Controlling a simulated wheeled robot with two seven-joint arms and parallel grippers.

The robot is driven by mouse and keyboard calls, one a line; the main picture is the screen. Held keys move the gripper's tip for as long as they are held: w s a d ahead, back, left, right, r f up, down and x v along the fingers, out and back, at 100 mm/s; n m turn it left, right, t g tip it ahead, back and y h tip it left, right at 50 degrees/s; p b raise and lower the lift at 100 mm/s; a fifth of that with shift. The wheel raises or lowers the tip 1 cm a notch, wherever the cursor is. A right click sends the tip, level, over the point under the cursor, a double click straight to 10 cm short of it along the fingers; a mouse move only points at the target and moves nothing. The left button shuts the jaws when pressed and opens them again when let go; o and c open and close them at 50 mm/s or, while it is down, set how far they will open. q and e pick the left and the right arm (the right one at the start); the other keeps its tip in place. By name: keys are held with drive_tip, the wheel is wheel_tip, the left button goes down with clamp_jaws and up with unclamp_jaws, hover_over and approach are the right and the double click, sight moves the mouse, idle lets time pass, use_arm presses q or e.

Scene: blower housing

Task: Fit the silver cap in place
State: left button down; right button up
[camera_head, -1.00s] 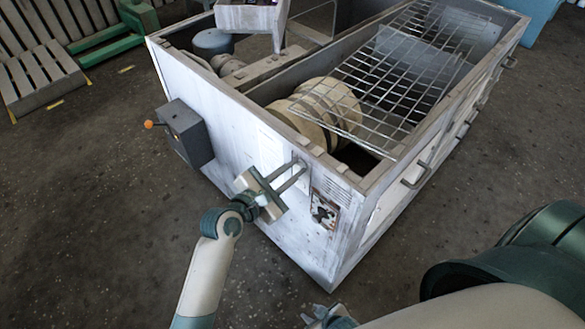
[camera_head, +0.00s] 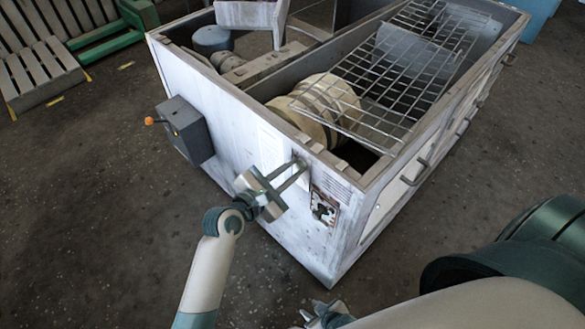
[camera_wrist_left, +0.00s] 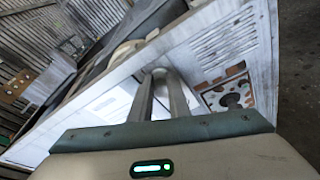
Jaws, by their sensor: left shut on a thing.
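My left gripper (camera_head: 301,167) reaches the white front wall of the blower housing (camera_head: 240,135), close below its top edge. In the left wrist view its two long fingers (camera_wrist_left: 161,76) are nearly together, shut on a small grey, rounded piece at the tips that looks like the silver cap (camera_wrist_left: 160,71). The fingers hide most of it, and I cannot tell whether it touches the wall. Right of the fingertips is a panel with dark round openings (camera_head: 324,208), also in the left wrist view (camera_wrist_left: 231,95). My right gripper (camera_head: 326,316) is at the bottom edge, mostly cut off.
A dark grey box with an orange-tipped lever (camera_head: 185,130) sticks out of the wall left of my left gripper. A wire grid (camera_head: 400,70) and cream round parts (camera_head: 325,100) are in the open top. The floor in front is clear.

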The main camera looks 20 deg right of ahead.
idle(0.4)
use_arm(q)
drive_tip(key=shift+f, duration=0.1)
drive_tip(key=c, duration=1.6)
unclamp_jaws()
drive_tip(key=shift+d, duration=0.1)
drive_tip(key=shift+w+f, duration=0.1)
drive_tip(key=o, duration=0.5)
